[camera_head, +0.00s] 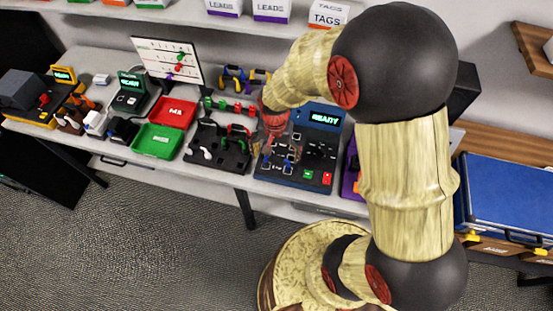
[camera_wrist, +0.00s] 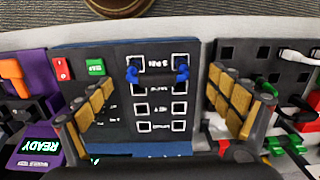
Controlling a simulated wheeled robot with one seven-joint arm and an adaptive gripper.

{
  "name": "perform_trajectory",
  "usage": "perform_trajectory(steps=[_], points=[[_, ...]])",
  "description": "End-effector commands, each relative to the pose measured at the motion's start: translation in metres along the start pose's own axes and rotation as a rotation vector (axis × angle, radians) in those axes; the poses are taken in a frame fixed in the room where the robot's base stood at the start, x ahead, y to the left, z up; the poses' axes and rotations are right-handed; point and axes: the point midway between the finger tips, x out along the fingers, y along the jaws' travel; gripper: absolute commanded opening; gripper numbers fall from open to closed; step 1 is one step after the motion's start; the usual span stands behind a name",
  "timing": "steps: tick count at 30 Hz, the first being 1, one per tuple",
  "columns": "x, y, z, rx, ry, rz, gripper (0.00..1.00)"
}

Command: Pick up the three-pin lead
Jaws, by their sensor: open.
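My gripper (camera_wrist: 161,82) is open in the wrist view, with its two padded fingers spread over a dark panel (camera_wrist: 120,122) with rows of square sockets. Nothing is visibly held between the fingers. Blue connectors (camera_wrist: 135,71) sit at two sockets on either side of a "3 Pin" label; any cable between them is not visible. In the head view, the panel belongs to a blue-black tester (camera_head: 328,160) with a green READY display. My wrist and gripper are above its left side there, and my arm hides part of it. I cannot tell for certain which lead has three pins.
A black tray (camera_head: 218,160) with leads lies left of the tester; a white lead (camera_wrist: 297,54) shows on it. Green (camera_head: 156,141) and red (camera_head: 172,112) bins stand further left. A purple device (camera_wrist: 38,143) is close on the tester's other side. A shelf with labelled boxes (camera_head: 272,11) is behind.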

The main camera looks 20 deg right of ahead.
Motion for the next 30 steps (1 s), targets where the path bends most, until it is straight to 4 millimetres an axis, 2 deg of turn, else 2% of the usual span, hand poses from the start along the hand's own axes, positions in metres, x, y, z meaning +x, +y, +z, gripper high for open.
perform_trajectory(steps=[3, 8, 18, 25, 30], points=[[0.015, 0.001, 0.001, 0.000, -0.001, 0.001, 0.95], [0.025, 0.001, -0.001, -0.001, 0.000, 0.000, 0.95], [0.068, 0.003, -0.003, -0.001, 0.000, 0.000, 0.95], [0.068, 0.002, -0.003, -0.002, 0.001, -0.001, 0.95], [0.068, 0.003, -0.003, -0.002, 0.001, -0.001, 0.86]])
